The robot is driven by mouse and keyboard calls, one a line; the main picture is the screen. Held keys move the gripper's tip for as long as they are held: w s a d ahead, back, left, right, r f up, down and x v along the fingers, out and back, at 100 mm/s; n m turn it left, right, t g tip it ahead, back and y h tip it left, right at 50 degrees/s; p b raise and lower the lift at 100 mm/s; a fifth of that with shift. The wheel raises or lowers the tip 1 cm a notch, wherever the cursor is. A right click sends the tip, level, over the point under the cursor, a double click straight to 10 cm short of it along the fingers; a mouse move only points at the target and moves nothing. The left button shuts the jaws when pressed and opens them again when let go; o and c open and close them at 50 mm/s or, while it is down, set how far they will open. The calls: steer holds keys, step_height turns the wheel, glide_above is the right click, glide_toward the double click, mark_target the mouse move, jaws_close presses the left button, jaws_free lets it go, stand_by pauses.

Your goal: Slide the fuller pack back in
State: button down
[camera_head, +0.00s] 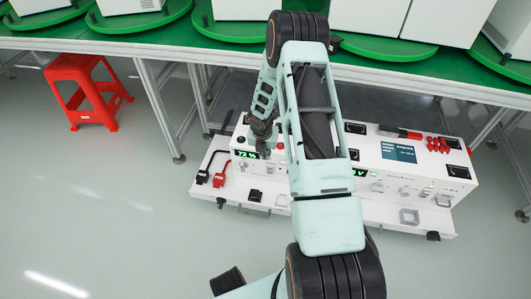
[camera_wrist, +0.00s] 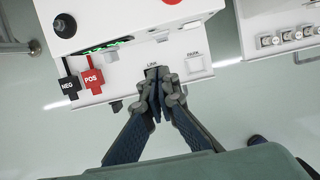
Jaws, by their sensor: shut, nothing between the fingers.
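A white bench unit (camera_head: 384,189) stands below the green line. A green readout (camera_head: 246,154) at its left end looks like 72 %; another lit readout (camera_head: 360,173) is partly hidden by my arm. I cannot tell which pack is fuller. In the wrist view a white front ledge (camera_wrist: 122,84) carries a black NEG plug (camera_wrist: 69,88), a red POS plug (camera_wrist: 92,77), a LINK spot and a square PARK spot (camera_wrist: 194,65). My gripper (camera_wrist: 163,88) is shut and empty, its fingertips at the LINK spot; contact is unclear. It also shows in the head view (camera_head: 263,150).
A blue screen (camera_head: 399,152) and red knobs (camera_head: 438,146) sit on the unit's right part. A red stool (camera_head: 86,92) stands at the left. Green turntables (camera_head: 140,17) with white boxes line the back. The floor in front is clear.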

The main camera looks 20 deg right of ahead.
steer(key=w+d+f+b, duration=0.2)
steer(key=w+d+f, duration=0.1)
steer(key=w+f, duration=0.1)
steer(key=shift+w+f, duration=0.2)
steer(key=shift+f, duration=0.45)
steer(key=shift+d, duration=0.1)
